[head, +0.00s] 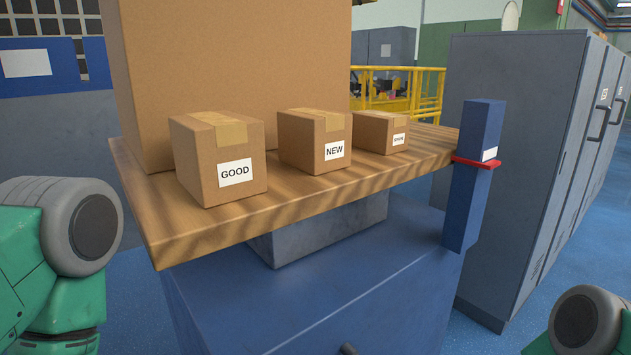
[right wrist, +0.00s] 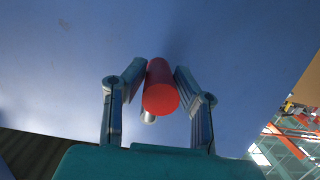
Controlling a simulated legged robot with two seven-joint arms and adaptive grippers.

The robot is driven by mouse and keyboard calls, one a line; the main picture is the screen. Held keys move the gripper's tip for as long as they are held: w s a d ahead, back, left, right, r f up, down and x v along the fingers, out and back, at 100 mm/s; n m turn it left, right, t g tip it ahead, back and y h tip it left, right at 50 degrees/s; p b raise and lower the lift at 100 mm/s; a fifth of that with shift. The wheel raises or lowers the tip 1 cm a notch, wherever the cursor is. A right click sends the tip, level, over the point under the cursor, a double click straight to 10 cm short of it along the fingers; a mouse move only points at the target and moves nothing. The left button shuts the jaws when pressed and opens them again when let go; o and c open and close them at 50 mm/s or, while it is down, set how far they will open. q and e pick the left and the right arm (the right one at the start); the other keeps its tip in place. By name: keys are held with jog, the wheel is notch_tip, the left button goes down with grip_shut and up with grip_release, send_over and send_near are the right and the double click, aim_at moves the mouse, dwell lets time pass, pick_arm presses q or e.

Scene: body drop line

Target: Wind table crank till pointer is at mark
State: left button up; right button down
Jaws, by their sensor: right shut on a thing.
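The table has a wooden top (head: 300,205) on a grey column (head: 325,230) above a blue base (head: 310,290). A red pointer (head: 477,163) sits at the top's right end, against an upright blue post (head: 474,200). A white mark (head: 490,154) on the post shows just above the pointer. In the right wrist view my right gripper (right wrist: 160,78) is shut on the red crank handle (right wrist: 161,92), a finger on each side. A grey metal piece (right wrist: 147,117) shows behind the handle. In the head view only a dark stub (head: 348,349) shows low on the base. My left gripper is out of view.
Small cartons marked GOOD (head: 218,160) and NEW (head: 315,141), a third carton (head: 381,132) and a large carton (head: 235,70) stand on the tabletop. Grey lockers (head: 515,150) stand close on the right. A yellow railing (head: 428,95) is behind.

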jog(key=s+a+p, duration=0.1)
jog(key=a, duration=0.1)
jog(key=s+a+r+p, duration=0.1)
jog(key=s+a, duration=0.1)
jog(key=shift+s+r, duration=0.1)
jog(key=shift+r, duration=0.1)
jog(key=r+p, duration=0.1)
jog(key=s+a+r+p, duration=0.1)
jog(key=a+r+p, duration=0.1)
jog(key=r+p, duration=0.1)
jog(key=shift+s+a, duration=0.25)
jog(key=shift+s, duration=0.15)
jog(key=shift+d, duration=0.1)
